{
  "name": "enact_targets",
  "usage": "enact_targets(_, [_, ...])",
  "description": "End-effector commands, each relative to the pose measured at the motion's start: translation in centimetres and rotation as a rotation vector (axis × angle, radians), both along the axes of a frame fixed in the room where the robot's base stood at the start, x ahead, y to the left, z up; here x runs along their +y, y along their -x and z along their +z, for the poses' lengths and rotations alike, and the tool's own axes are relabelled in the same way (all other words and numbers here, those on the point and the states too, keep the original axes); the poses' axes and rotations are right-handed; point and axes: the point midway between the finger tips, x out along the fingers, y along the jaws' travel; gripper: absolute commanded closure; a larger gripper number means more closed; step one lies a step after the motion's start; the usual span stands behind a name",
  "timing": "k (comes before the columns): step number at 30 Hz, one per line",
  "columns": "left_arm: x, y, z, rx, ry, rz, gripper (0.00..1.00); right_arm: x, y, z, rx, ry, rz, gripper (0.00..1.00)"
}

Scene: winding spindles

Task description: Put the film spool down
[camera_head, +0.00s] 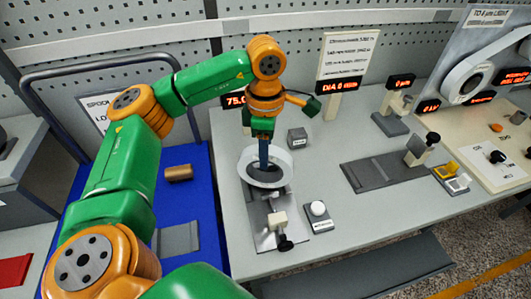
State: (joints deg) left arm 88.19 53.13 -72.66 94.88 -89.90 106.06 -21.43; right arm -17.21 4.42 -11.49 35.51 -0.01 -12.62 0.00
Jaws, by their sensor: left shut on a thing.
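The film spool (246,170) is a pale ring with a dark middle, near the left end of the grey workbench. My left gripper (263,163) comes down from above into the middle of the spool and is shut on it. The spool is over the back part of a grey metal fixture (266,236) that has a white block and a black knob at its front. I cannot tell whether the spool rests on the fixture or hangs just above it. My right gripper is not in view.
A small dark block (297,138) and a white round button (318,208) stand close to the spool. A blue cart (200,245) with a brown cylinder (179,173) is at the left. A dark fixture plate (385,170) lies farther right, with bare bench between.

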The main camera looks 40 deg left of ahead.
Motion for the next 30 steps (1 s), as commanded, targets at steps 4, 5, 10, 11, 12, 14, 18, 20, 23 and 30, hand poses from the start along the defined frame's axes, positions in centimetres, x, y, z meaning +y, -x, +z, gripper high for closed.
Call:
enact_targets(4, [0.0,0.0,-1.0,-0.001,0.0,0.001,1.0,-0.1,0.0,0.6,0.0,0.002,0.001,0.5])
enact_targets(5, [0.0,0.0,-1.0,-0.002,0.001,0.001,1.0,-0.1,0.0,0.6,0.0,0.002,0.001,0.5])
enact_targets(10, [0.0,0.0,-1.1,-0.002,0.001,0.001,1.0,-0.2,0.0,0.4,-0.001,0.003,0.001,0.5])
enact_targets(11, [0.0,0.0,-1.3,-0.002,0.001,0.001,1.0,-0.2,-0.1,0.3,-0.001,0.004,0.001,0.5])
enact_targets(12, [0.0,0.0,-1.4,-0.002,0.001,0.001,1.0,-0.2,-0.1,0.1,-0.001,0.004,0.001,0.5])
enact_targets(14, [0.0,0.0,-1.4,-0.001,0.0,0.001,0.52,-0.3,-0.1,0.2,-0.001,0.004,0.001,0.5])
enact_targets(18, [0.0,0.0,-1.3,-0.001,0.0,0.0,0.33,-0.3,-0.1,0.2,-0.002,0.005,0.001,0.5])
enact_targets(20, [0.0,0.0,-1.3,-0.001,0.0,0.0,0.33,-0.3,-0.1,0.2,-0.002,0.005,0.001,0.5])
enact_targets(23, [0.0,0.0,-1.3,-0.001,0.0,0.0,0.33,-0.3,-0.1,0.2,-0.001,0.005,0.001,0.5])
enact_targets(30, [-0.1,-0.1,1.1,-0.007,0.002,0.0,0.33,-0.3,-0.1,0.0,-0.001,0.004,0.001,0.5])
